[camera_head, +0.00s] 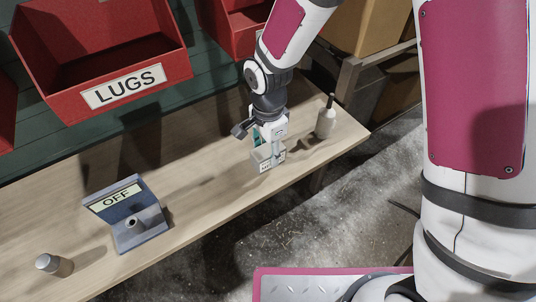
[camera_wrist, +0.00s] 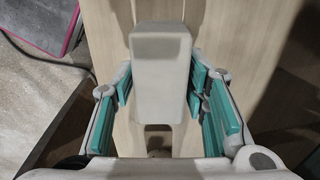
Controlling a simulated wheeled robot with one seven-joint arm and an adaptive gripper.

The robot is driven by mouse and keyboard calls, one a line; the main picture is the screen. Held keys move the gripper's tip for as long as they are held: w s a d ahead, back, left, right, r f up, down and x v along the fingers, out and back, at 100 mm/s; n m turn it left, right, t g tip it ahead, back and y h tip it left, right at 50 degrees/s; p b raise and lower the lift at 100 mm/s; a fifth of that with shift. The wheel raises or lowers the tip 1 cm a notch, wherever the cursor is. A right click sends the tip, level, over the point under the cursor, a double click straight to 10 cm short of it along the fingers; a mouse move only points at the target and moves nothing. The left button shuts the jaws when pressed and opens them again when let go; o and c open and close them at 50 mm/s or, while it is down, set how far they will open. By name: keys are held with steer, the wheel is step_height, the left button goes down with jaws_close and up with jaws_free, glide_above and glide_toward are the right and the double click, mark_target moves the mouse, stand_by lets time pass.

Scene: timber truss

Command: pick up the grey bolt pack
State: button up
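The grey bolt pack (camera_head: 264,157) is a small pale box on the wooden bench, below my gripper in the head view. In the wrist view it is a pale block (camera_wrist: 160,78) between the teal finger pads. My gripper (camera_head: 268,146) points down over the pack, with its fingers on either side. In the wrist view the pads lie very close along both sides of the pack. I cannot tell whether they press on it. The pack looks upright and at bench height; its underside is hidden.
A pale bottle with a dark neck (camera_head: 326,119) stands close to the right of my gripper. A blue-grey switch box marked OFF (camera_head: 126,214) and a small cylinder (camera_head: 54,265) are further left. A red LUGS bin (camera_head: 95,62) hangs above. The bench (camera_head: 215,200) is clear between the box and pack.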

mark_target(268, 150)
steer(key=c, duration=0.7)
steer(key=shift+o, duration=0.2)
steer(key=shift+r, duration=0.5)
steer(key=r, duration=0.3)
steer(key=shift+s, duration=0.25)
steer(key=s+d+r+p, duration=0.1)
steer(key=s+d+p, duration=0.15)
steer(key=s, duration=1.25)
steer(key=w+d+r+n+p, duration=0.2)
steer(key=w+d+n, duration=0.3)
steer(key=w+d, duration=0.3)
steer(key=w+d+r+n+p, duration=0.1)
steer(key=w+d+n+p, duration=0.1)
steer(key=w+d+n, duration=0.4)
steer(key=w+d, duration=0.3)
steer(key=w, duration=0.1)
steer(key=shift+d+r+p, duration=0.3)
steer(key=shift+r, duration=0.1)
